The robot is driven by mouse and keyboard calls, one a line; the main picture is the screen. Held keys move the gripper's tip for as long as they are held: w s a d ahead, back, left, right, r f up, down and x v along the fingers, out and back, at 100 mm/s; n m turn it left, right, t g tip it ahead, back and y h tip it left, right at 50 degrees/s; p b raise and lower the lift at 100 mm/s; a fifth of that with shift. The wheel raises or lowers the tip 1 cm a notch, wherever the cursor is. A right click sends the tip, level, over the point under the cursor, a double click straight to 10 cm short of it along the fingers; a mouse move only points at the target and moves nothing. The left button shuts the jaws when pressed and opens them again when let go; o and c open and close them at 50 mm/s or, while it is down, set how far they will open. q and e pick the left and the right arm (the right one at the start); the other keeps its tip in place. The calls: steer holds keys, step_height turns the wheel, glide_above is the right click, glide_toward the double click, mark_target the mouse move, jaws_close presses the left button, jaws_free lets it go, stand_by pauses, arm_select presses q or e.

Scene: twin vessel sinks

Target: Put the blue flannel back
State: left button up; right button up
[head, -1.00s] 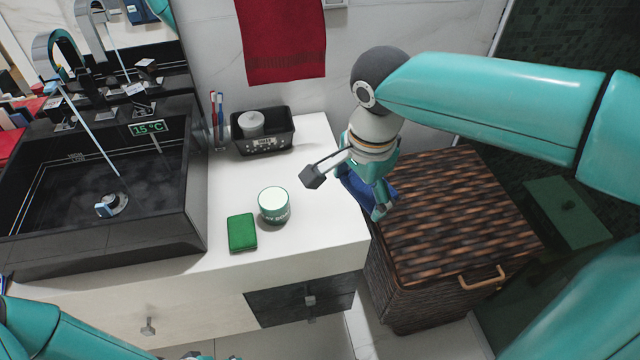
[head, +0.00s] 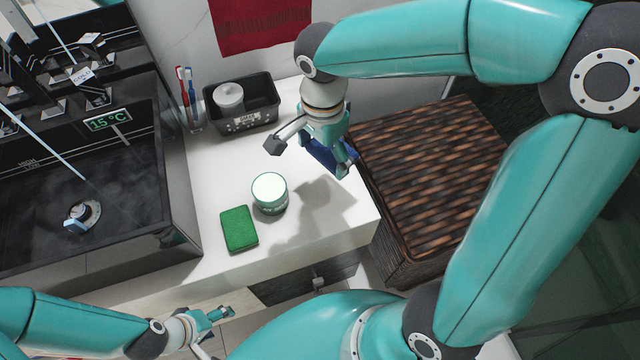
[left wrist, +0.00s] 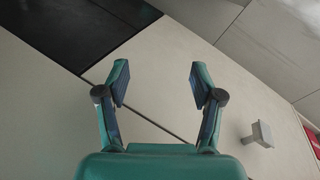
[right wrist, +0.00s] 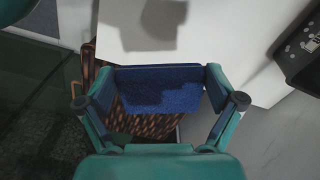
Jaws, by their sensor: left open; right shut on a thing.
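The blue flannel (right wrist: 160,95) is held between the fingers of my right gripper (right wrist: 160,78), which is shut on it. In the head view the flannel (head: 322,156) shows partly behind the fingers, above the counter's right end beside the wicker basket. My left gripper (head: 215,325) is open and empty, low in front of the vanity. In the left wrist view its two fingers (left wrist: 160,82) are spread before the pale cabinet front.
A black tray (head: 265,118) and toothbrushes (head: 187,88) are behind. The lidded wicker basket (head: 420,170) is right, the dark sink (head: 120,185) left. The counter's front right corner is clear.

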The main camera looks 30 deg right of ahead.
mark_target(324, 191)
step_height(324, 191, down, 11)
steer(key=shift+s+f+b, duration=0.1)
steer(key=shift+b, duration=0.35)
steer(key=o, duration=1.1)
step_height(324, 191, up, 12)
steer(key=shift+r+p, duration=0.1)
steer(key=shift+p, duration=0.55)
steer(key=shift+s, duration=0.1)
